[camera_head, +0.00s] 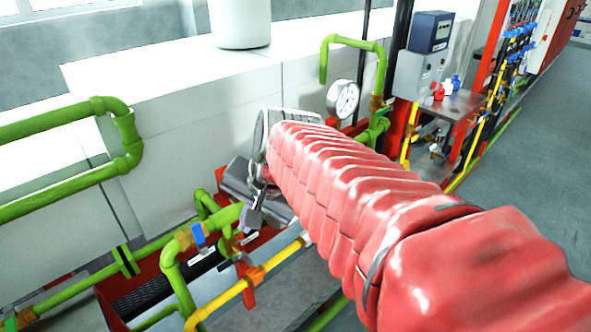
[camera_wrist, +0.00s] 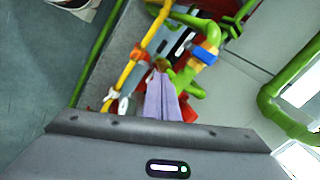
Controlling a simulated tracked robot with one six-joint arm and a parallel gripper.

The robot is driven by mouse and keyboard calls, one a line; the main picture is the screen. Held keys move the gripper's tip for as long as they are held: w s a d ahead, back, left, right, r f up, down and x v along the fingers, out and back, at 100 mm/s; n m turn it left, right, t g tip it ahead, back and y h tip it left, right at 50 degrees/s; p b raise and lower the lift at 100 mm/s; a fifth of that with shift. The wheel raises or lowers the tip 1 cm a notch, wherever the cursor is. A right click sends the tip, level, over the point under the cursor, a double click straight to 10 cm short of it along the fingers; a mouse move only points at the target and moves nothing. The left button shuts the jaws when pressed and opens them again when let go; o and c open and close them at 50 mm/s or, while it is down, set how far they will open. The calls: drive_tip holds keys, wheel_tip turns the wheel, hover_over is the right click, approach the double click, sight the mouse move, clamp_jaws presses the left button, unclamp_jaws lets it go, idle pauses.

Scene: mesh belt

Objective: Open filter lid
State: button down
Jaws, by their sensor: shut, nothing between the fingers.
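My arm in its red ribbed sleeve reaches across the head view toward the pipes. My gripper (camera_head: 247,216) is at its far end, pointing down, near green pipework. In the wrist view my gripper (camera_wrist: 160,72) shows as two pale purple-grey fingers, shut together with nothing between them. Their tips overlap a green pipe fitting in the picture; I cannot tell whether they touch it. I cannot clearly make out the filter lid in either view. Part of the area behind the arm is hidden by the sleeve.
A blue-handled valve (camera_head: 197,234) sits on the green pipe, and it shows in the wrist view (camera_wrist: 206,53). A yellow pipe (camera_head: 232,292) runs in front. A pressure gauge (camera_head: 342,98) stands behind the arm. Grey floor (camera_head: 540,130) is open at right.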

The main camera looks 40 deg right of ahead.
drive_tip(key=s+d+r+m+t, duration=0.1)
drive_tip(key=s+d+r+m, duration=0.1)
drive_tip(key=d+m, duration=0.7)
drive_tip(key=s+d+r+m, duration=0.2)
drive_tip(key=d+m, duration=0.7)
drive_tip(key=m, duration=0.5)
drive_tip(key=shift+s+d+r+t+h, duration=0.3)
drive_tip(key=shift+d+r+t, duration=0.1)
drive_tip(key=shift+r, duration=0.15)
drive_tip(key=w+f, duration=0.5)
drive_tip(key=w, duration=0.3)
drive_tip(key=shift+a, duration=0.3)
drive_tip(key=shift+d, duration=0.15)
